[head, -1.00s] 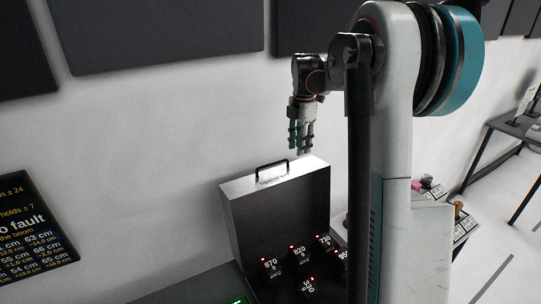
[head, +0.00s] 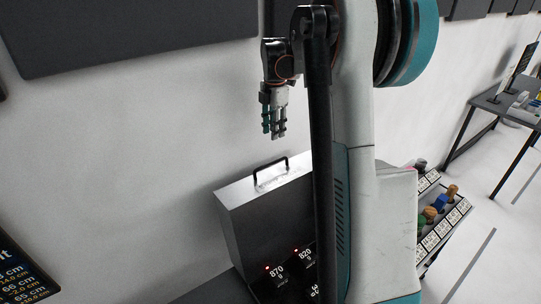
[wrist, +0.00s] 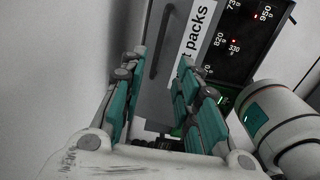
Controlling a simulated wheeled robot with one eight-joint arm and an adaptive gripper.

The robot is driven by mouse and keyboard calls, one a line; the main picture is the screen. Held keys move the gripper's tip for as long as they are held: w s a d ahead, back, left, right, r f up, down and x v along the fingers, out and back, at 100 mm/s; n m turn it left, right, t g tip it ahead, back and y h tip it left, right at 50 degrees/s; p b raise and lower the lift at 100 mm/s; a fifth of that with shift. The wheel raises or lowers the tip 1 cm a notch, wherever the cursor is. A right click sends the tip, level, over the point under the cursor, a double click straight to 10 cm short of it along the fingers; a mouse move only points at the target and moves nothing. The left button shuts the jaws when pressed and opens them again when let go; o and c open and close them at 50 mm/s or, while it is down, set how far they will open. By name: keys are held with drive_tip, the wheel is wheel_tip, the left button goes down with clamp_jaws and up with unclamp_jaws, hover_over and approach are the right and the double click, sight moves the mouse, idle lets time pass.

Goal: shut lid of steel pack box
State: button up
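The steel pack box (head: 232,235) stands against the wall with its lid raised upright. A black handle (head: 270,172) sits on the lid's top edge. Black packs with number labels and red lights show in front of the lid; my arm hides the right part of the box. My gripper (head: 274,136) points down above the handle, apart from it. In the wrist view, the handle (wrist: 158,42) and the white label ending in "packs" (wrist: 192,40) lie beyond my spread teal-padded fingers (wrist: 157,92). Nothing is between the fingers.
The white wall (head: 130,130) is close behind the box, with dark panels (head: 110,30) above. A rack of small coloured items (head: 440,215) stands to the right of my arm. A grey table (head: 505,105) is farther right, with open floor around it.

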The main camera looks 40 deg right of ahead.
wheel_tip(320, 180, down, 12)
drive_tip(key=shift+w+f+p, duration=0.1)
drive_tip(key=shift+f+p, duration=0.05)
drive_tip(key=shift+p, duration=0.65)
clamp_jaws()
